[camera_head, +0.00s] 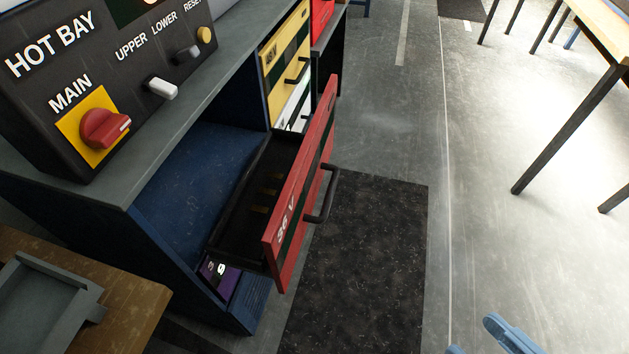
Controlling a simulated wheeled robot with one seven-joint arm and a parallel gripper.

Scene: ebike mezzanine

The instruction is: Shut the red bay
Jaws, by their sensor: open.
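The red bay (290,207) is a drawer with a red front, a dark stripe, part of a white label and a dark bar handle (323,196). It stands pulled out from the blue cabinet (190,185), and its dark inside (262,185) shows from above. My gripper (482,340) shows only in part at the bottom edge, as blue fingers apart from each other. It is open, well to the right of the red bay and apart from it. The rest of my gripper is out of the picture.
A HOT BAY panel (110,75) with a red MAIN knob (105,128) stands on the cabinet top. A yellow drawer front (286,50) is farther back. A wooden table (603,25) is at upper right. The dark mat (365,260) and floor beside the bay are clear.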

